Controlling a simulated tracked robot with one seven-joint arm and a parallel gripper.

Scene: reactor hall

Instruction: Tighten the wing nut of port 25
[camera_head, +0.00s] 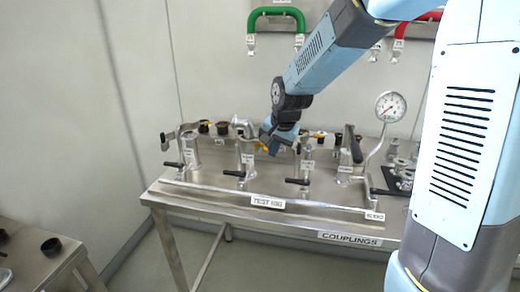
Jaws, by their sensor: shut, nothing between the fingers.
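The ports stand in a row on the steel test rig (215,193), which carries a TEST RIG sign. Their small labels are too small to read, so I cannot tell which one is port 25. A left port (191,150), a middle port (247,160) and a right port (307,163) show, each with a dark-handled valve low in front. No wing nut can be made out clearly. My gripper (271,146) is shut and empty, just right of the middle port's top, near a yellow-orange part (262,146). I cannot tell whether it touches anything.
A pressure gauge (390,107) rises on a bent pipe at the right. Green (276,14) and red (398,47) hoses hang on the back wall. Dark and yellow caps (222,128) stand behind the ports. Another steel table (42,266) is at lower left.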

